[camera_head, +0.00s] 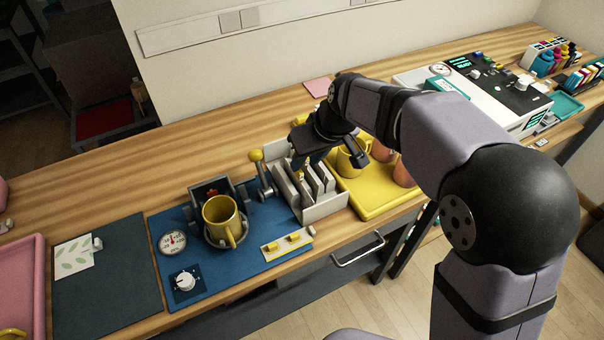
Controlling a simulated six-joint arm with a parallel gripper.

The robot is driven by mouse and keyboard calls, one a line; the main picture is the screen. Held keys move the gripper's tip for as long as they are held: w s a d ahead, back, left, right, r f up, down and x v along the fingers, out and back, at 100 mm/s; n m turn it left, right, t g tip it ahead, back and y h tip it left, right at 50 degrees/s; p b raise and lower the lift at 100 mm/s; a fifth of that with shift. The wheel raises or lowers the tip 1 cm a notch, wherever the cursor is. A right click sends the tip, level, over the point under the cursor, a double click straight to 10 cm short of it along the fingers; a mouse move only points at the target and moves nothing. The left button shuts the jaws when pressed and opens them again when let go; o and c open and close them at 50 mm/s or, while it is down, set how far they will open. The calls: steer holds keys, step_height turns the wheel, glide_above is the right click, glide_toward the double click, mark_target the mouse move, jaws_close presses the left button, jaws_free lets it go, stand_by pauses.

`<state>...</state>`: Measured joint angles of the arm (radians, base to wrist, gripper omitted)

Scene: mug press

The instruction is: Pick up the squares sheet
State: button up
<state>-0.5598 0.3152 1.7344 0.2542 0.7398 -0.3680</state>
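A grey slotted rack (330,205) stands beside the blue mat, with several upright dividers or sheets in it. I cannot make out a squares pattern on anything, so I cannot tell which sheet is the squares sheet. My gripper (302,173) points down over the back of the rack, its fingers close to the slots. It is small and dark here, and its opening and any contact are hidden. A white sheet with green leaf shapes (72,258) lies on the dark mat at left.
A yellow mug (220,212) sits in the press on the blue mat (218,272). A lever with a yellow knob (256,156) rises just left of the rack. A yellow tray (372,208) with mugs is close on the right. Bare wood lies behind the mats.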

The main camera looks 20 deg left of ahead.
steer(key=p, duration=0.2)
glide_above(298, 184)
steer(key=shift+w+d+f, duration=0.1)
steer(key=shift+w+f, duration=0.05)
steer(key=shift+f, duration=3.15)
steer(key=shift+c, duration=0.7)
jaws_close()
